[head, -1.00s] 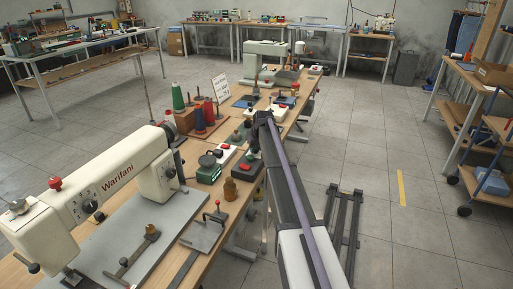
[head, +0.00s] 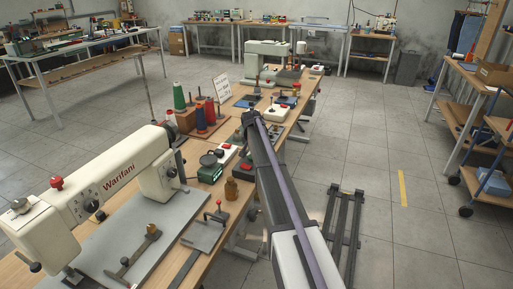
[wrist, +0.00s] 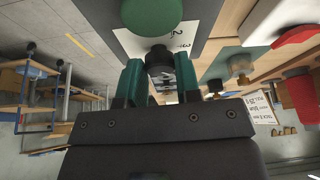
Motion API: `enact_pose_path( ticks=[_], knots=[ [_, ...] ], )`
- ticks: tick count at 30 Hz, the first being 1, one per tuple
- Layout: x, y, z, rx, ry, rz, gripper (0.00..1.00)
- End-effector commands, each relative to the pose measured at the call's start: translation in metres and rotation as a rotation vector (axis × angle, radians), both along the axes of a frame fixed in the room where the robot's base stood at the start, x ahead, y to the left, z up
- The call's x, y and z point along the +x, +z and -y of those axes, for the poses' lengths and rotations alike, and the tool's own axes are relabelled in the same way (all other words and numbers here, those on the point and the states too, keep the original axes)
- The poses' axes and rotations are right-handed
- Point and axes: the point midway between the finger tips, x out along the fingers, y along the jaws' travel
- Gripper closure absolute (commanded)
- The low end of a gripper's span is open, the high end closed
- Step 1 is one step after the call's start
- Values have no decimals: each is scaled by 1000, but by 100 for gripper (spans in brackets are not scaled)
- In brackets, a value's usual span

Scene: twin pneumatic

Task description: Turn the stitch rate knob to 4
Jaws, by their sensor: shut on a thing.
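A dark round knob (wrist: 160,61) shows between the two teal fingers of my gripper (wrist: 159,80) in the wrist view. The fingers are shut on its sides. A white dial plate (wrist: 190,36) with printed numerals lies behind it; a 2 and a 3 are readable. The rest of the scale and the knob's pointer are hidden, so its setting cannot be told. In the head view my gripper (head: 249,121) is at the far end of my arm, over the long bench, and my arm hides the knob.
A large green round part (wrist: 151,15) is just beyond the knob in the wrist view. In the head view, thread spools (head: 205,112) and a white card (head: 222,92) stand left of my gripper. A cream sewing machine (head: 105,185) is nearer.

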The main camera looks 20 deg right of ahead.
Motion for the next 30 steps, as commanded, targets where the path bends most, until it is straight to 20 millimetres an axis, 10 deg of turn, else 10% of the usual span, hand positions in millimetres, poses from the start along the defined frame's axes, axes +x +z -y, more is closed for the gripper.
enact_pose_path(
  ticks=[15, 16, 18, 30],
  knots=[
    [0, 0, 0, 1, -24, -2, 93],
    [0, 0, 0, 1, -24, -2, 67],
    [0, 0, 0, 1, -24, -2, 60],
    [0, 1, 0, 0, -23, -1, 43]
  ],
)
